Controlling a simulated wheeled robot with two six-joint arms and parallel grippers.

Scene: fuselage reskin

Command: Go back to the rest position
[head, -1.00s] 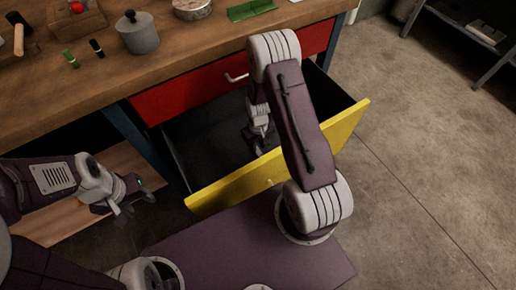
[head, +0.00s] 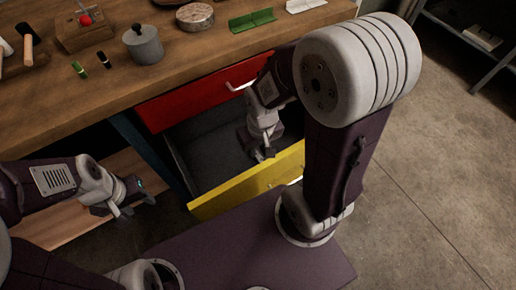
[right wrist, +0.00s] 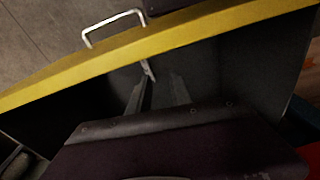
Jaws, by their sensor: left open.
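My left gripper (head: 128,205) is open and empty at the left, in front of the bench's lower shelf and left of the open yellow-fronted drawer (head: 235,188). My right gripper (head: 263,154) points down over the drawer, close behind its yellow front. In the right wrist view its two dark fingers (right wrist: 160,95) show against the dark drawer inside. A small light piece shows at the left finger's tip, and I cannot tell what it is. Whether the jaws are shut is unclear. The raised right arm hides the drawer's right end.
The wooden bench top (head: 190,60) carries a grey lidded pot (head: 143,44), a round tin (head: 195,16), a green bracket (head: 252,20) and a block with a red knob (head: 85,28). A shut red drawer (head: 190,95) sits above the yellow one.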

